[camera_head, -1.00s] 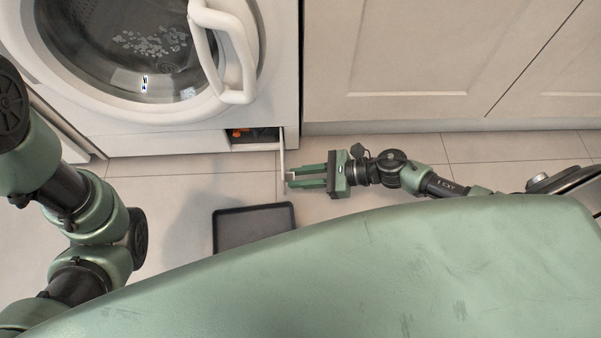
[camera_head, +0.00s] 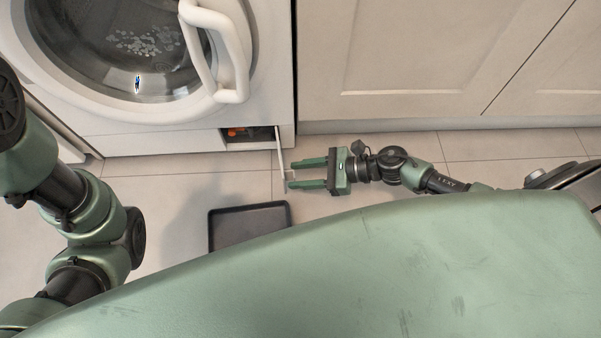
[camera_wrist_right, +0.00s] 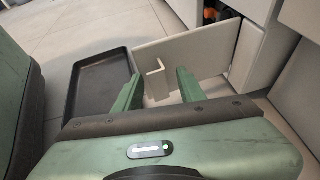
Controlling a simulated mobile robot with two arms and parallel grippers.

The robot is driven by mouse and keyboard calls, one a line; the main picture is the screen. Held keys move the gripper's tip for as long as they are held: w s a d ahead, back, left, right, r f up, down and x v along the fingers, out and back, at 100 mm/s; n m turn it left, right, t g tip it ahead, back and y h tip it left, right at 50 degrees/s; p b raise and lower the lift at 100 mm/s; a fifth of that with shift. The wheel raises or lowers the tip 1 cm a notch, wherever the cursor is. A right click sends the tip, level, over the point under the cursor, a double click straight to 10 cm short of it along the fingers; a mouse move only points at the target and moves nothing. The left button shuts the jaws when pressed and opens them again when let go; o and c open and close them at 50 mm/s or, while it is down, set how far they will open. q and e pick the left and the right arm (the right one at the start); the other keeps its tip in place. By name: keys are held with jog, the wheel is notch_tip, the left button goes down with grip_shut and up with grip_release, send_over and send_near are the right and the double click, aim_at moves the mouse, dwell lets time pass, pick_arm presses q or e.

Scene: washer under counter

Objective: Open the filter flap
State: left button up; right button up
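The filter flap (camera_head: 280,155) is a thin pale panel at the lower right of the washer front. It stands swung out into the room, uncovering the filter recess (camera_head: 250,134). In the right wrist view the flap (camera_wrist_right: 190,53) shows broadside, with a small bent handle (camera_wrist_right: 156,80) on its face. My right gripper (camera_head: 308,173) is open beside the flap's outer end. In the right wrist view its fingers (camera_wrist_right: 158,90) are apart, with the handle showing between them; whether they touch it cannot be told. My left arm is at the left edge; its gripper is out of view.
A dark shallow tray (camera_head: 250,224) lies on the floor just in front of the flap. An orange part (camera_head: 237,132) shows inside the recess. The washer door handle (camera_head: 222,50) juts out above. Closed cabinets (camera_head: 400,65) stand right of the washer.

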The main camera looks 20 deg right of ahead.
jog(key=p+v, duration=0.3)
jog(key=v, duration=0.4)
jog(key=shift+s+d, duration=0.15)
jog(key=shift+d, duration=0.2)
jog(key=shift+r, duration=0.15)
